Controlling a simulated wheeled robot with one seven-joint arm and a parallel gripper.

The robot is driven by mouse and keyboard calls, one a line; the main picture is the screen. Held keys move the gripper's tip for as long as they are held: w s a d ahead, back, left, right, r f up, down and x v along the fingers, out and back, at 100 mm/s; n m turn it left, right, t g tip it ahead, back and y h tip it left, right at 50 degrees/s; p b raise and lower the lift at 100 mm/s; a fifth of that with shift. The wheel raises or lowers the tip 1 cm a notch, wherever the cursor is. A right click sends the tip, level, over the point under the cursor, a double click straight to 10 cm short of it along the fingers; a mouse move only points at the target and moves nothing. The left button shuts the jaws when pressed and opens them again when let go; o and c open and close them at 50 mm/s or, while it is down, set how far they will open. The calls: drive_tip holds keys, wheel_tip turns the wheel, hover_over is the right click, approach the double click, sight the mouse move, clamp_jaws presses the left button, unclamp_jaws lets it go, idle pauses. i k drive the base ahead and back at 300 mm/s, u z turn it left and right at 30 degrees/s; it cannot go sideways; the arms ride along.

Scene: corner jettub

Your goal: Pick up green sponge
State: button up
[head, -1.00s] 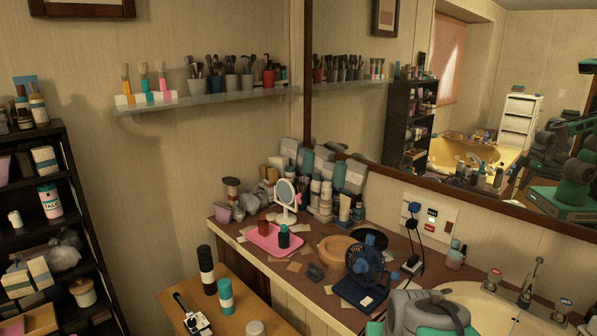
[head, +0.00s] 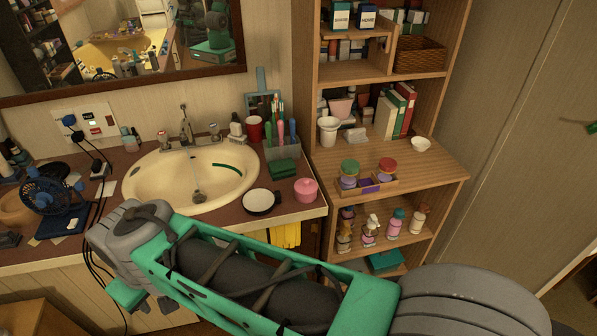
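A dark green block that looks like the green sponge (head: 283,168) lies on the brown counter (head: 232,222), right of the sink, just in front of the toothbrush holder. My green and grey arm stretches across the bottom of the head view, nearer to me than the counter. I see no gripper fingers; they are out of sight at or beyond the arm's grey left end. The sponge is clear of my arm.
Near the sponge are a toothbrush holder (head: 282,148), a pink lidded pot (head: 305,190), a round black-rimmed dish (head: 262,202) and a red cup (head: 254,128). The sink (head: 150,186) is left. A wooden shelf unit (head: 440,168) stands right, with a teal box (head: 385,262) low down.

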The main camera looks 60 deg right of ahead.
sight(278, 170)
drive_tip(key=z, duration=0.45)
drive_tip(key=i, duration=0.4)
drive_tip(key=u, duration=2.45)
drive_tip(key=k, duration=0.55)
drive_tip(key=z, duration=1.4)
